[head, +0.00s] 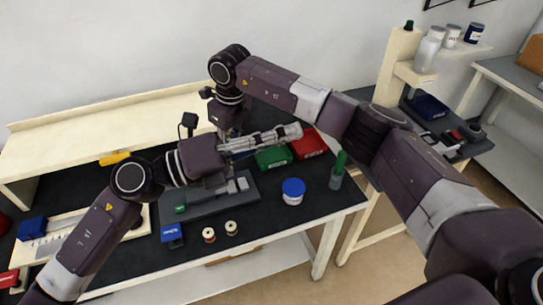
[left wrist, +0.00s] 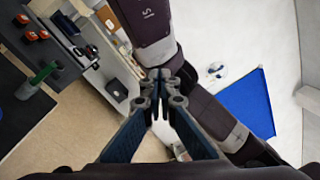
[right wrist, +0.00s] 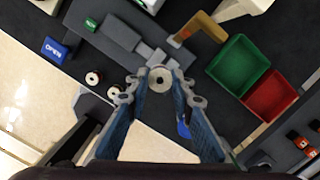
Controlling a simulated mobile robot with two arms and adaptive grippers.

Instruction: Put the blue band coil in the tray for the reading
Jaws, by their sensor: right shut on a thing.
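In the right wrist view, my right gripper (right wrist: 161,80) is shut on a coil (right wrist: 160,77), a pale spool with a dark centre hole; its band colour is unclear. In the head view its fingertips are hidden behind my left arm. A green tray (right wrist: 232,80) and a red tray (right wrist: 268,98) sit side by side, looking empty; the green tray (head: 273,158) and red tray (head: 309,143) also show in the head view. A grey device (right wrist: 110,30) has a small green patch, unreadable. My left gripper (left wrist: 158,76) is shut and empty, held above the table.
Two other coils (head: 209,235) (head: 231,228) stand by a blue OPEN sign (head: 172,236) at the table front. A blue-lidded jar (head: 293,191) and a cup with a green item (head: 337,178) stand to the right. My left gripper crosses in front of the trays in the head view.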

